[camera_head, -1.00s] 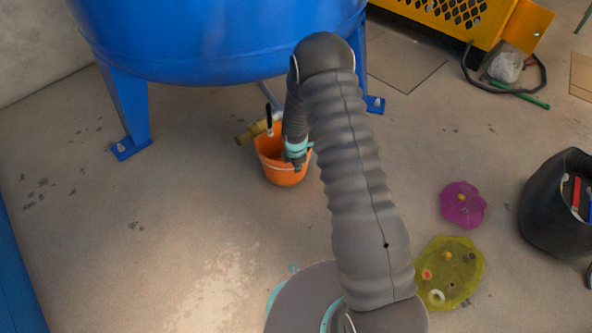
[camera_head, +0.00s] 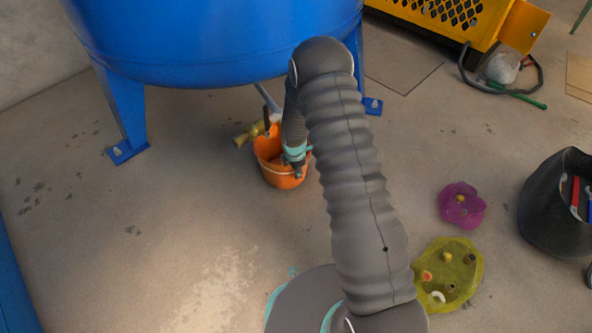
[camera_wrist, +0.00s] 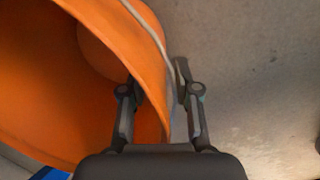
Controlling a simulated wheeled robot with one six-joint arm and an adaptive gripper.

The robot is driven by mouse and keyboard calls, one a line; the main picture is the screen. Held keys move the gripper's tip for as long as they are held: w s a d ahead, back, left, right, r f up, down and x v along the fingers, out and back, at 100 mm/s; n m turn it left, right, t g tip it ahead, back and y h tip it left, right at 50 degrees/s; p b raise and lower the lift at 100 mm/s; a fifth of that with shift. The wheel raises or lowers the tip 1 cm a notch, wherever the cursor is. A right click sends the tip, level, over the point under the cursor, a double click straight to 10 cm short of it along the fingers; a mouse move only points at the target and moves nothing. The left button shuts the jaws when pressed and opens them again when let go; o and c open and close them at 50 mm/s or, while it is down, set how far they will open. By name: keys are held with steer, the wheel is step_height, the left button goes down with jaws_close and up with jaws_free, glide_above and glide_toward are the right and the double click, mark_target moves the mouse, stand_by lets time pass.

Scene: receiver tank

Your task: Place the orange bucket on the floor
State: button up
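The orange bucket (camera_head: 281,172) is in front of the blue tank, left of my arm in the head view. It looks slightly tilted, and its underside's contact with the floor (camera_head: 190,230) cannot be made out. My gripper (camera_head: 294,168) is at the bucket's right side. In the wrist view my gripper (camera_wrist: 158,85) straddles the bucket wall (camera_wrist: 152,112), one finger inside and one outside, closed around it near the rim. A thin pale handle or wire (camera_wrist: 150,28) runs along the rim. The bucket's base and the fingertip contacts are partly hidden.
The blue tank (camera_head: 210,45) stands behind on legs (camera_head: 125,115). A yellowish valve or pipe piece (camera_head: 247,134) lies behind the bucket. A purple piece (camera_head: 461,205), a yellow-green piece (camera_head: 447,275) and a black bin (camera_head: 553,215) are at right. Floor left of the bucket is clear.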

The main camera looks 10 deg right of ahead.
steer(key=s+d+r+m+t+p, duration=0.1)
steer(key=s+r+m, duration=0.25)
steer(key=r, duration=0.95)
steer(key=s+d+r+m, duration=0.1)
steer(key=s+r+m, duration=0.3)
steer(key=r, duration=0.9)
steer(key=s+d+r+m+t+p, duration=0.1)
steer(key=s+r+m, duration=0.35)
steer(key=r, duration=0.85)
steer(key=s+r+m+t, duration=0.1)
steer(key=s+r+m, duration=0.3)
steer(key=s, duration=0.7)
steer(key=s+d+r+m, duration=0.1)
steer(key=s+r+m, duration=0.3)
steer(key=s, duration=0.7)
steer(key=shift+s+r+m+t+y, duration=0.3)
steer(key=shift+s+r+t, duration=0.1)
steer(key=shift+r, duration=0.3)
steer(key=shift+f, duration=0.1)
